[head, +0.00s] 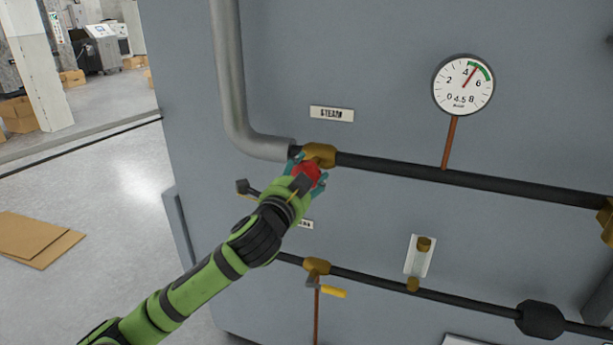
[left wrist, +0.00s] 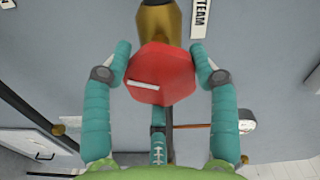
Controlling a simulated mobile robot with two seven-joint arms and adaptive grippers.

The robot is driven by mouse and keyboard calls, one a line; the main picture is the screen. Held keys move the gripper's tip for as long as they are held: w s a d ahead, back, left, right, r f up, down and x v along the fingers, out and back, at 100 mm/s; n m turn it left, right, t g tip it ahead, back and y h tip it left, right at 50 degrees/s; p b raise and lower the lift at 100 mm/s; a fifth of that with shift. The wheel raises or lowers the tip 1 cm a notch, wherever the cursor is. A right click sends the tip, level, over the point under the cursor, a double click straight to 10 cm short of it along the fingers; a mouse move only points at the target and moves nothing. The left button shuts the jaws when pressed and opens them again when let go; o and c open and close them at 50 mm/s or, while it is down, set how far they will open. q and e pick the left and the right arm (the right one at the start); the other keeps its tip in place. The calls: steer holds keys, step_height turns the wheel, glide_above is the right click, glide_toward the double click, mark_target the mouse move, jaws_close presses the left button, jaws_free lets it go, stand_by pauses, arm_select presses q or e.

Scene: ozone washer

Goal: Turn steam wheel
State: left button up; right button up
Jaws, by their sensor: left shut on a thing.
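The red steam wheel (head: 308,171) sits on a brass valve (head: 319,153) on the upper dark pipe, just below the STEAM label (head: 332,114). My left gripper (head: 306,176) is at the wheel, with its teal fingers around it. In the left wrist view the red wheel (left wrist: 162,74) with a white mark lies between the two teal fingers of the left gripper (left wrist: 160,65), and the brass valve body (left wrist: 158,22) is behind it. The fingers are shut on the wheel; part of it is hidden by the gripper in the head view. My right gripper is not in view.
A round gauge (head: 463,85) stands above the upper pipe (head: 470,180); its needle points between 4 and 6. A lower pipe (head: 450,297) carries a brass valve with a yellow handle (head: 333,292). Flat cardboard (head: 38,240) lies on the open floor at left.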

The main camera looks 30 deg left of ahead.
arm_select(q)
steer(key=shift+a+n, duration=0.15)
steer(key=shift+n, duration=0.75)
steer(key=shift+f, duration=0.1)
steer(key=o, duration=1.2)
steer(key=shift+c, duration=0.2)
steer(key=shift+a, duration=0.2)
steer(key=shift+s+d, duration=0.25)
steer(key=shift+d, duration=0.05)
steer(key=v, duration=0.7)
steer(key=shift+a, duration=0.2)
steer(key=shift+f, duration=0.1)
